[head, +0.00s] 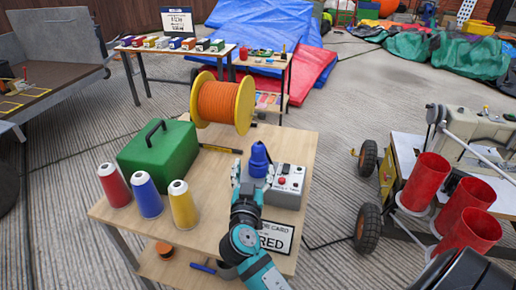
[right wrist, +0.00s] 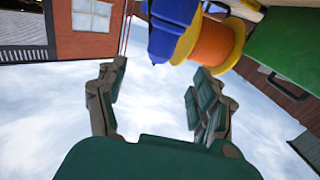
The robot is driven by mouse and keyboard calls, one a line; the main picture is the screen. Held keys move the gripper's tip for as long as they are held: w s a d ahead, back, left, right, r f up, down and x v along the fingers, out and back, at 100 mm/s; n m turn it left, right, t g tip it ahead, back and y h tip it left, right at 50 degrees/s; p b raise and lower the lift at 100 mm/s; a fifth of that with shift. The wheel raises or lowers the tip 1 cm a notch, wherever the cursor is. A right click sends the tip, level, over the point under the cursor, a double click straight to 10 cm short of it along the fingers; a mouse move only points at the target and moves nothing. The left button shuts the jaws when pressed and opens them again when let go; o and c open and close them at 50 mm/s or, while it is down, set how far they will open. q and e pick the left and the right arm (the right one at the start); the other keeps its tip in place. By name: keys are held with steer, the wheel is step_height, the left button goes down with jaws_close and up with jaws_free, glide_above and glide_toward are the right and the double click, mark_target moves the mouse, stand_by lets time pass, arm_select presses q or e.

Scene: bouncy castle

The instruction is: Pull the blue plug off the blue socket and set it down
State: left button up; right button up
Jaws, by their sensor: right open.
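The blue plug (head: 259,157) stands upright at the grey control box (head: 288,184) on the wooden table. The blue socket cannot be told apart from the plug here, and my gripper hides part of that area. My right gripper (head: 251,178) is open, just in front of the plug, with its fingers pointing towards it. In the right wrist view the fingers (right wrist: 160,68) are spread apart and the plug (right wrist: 172,30) shows at the top, near the fingertips. Nothing is held between them.
On the same table (head: 222,165) are a green case (head: 157,155), an orange cable reel (head: 222,102), and red, blue and yellow thread cones (head: 149,196). Red cylinders (head: 462,208) stand on a cart at right. Some tabletop is bare.

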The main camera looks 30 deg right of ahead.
mark_target(257, 153)
arm_select(q)
steer(key=shift+s+a+f+p, duration=0.1)
steer(key=shift+s+f+p, duration=0.15)
steer(key=shift+f, duration=0.4)
steer(key=shift+s+f+p, duration=0.1)
steer(key=shift+s+f, duration=0.25)
steer(key=shift+f, duration=0.25)
arm_select(e)
steer(key=x, duration=1)
steer(key=shift+d, duration=0.15)
jaws_close()
